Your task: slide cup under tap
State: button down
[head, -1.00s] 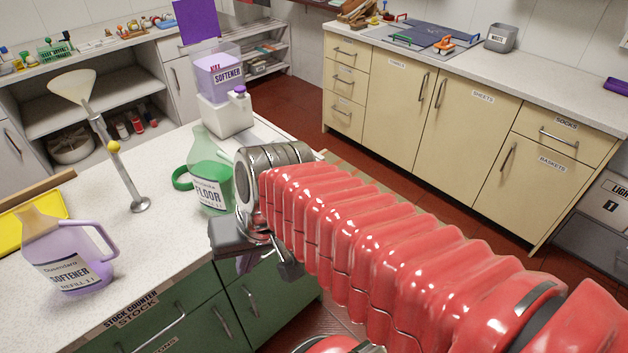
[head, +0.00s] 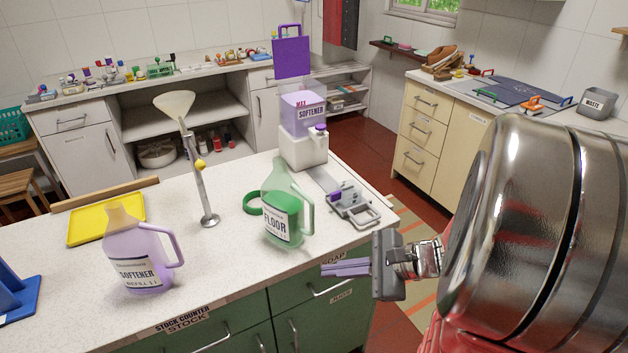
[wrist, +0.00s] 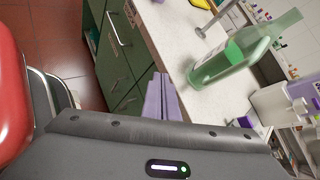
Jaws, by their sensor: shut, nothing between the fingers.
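The softener dispenser (head: 303,146) stands at the back right of the counter, with a white lower body, a lilac tank and a purple tap (head: 320,128) on its front. A grey handled piece with purple parts (head: 352,205), perhaps the cup's slide, sits at the near end of a flat grey track (head: 318,177) running from the dispenser. I cannot make out a separate cup for sure. My gripper (head: 330,270) is shut and empty, its purple fingers pointing left by the counter's front edge, nearer than the slide piece and apart from it. The fingers also show in the wrist view (wrist: 161,98).
A green floor bottle (head: 285,212) stands just left of the slide piece and also shows in the wrist view (wrist: 235,57). A lilac softener jug (head: 140,262), a funnel stand (head: 206,190) and a yellow tray (head: 106,218) occupy the left. Bare counter lies between them.

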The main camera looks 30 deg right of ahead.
jog(key=s+d+f+m+t+h, duration=0.1)
jog(key=s+d+m+t+h, duration=0.1)
jog(key=d+m, duration=0.5)
jog(key=s+d+f+m+t+h, duration=0.1)
jog(key=d+m+t+h, duration=0.4)
jog(key=d, duration=0.8)
jog(key=shift+s+d+f+m+h, duration=0.15)
jog(key=shift+s+f+m+h, duration=0.25)
jog(key=shift+m, duration=0.5)
jog(key=shift+w+y, duration=0.15)
jog(key=shift+y, duration=0.15)
jog(key=shift+x, duration=6.95)
